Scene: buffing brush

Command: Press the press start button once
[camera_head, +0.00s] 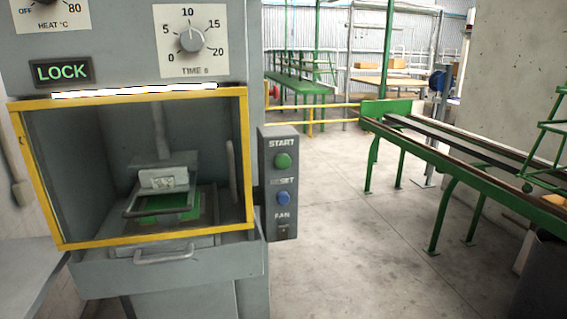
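The green START button (283,160) is on a grey control box (279,225) fixed to the right side of a grey press machine (180,272). Below it on the same box are a blue RESET button (283,198) and a FAN switch (283,231). The machine has a yellow-framed window (250,170), and inside it a press head (163,179) stands over a green pad (172,204). A lit LOCK sign (62,72) and a TIME dial (191,39) are above the window. Neither of my grippers is in view.
A handle (164,256) sticks out of the machine's front below the window. A grey surface (25,275) is at the lower left. A green-framed conveyor (455,160) runs along the right. The concrete floor between is open. Yellow rails (330,106) stand further back.

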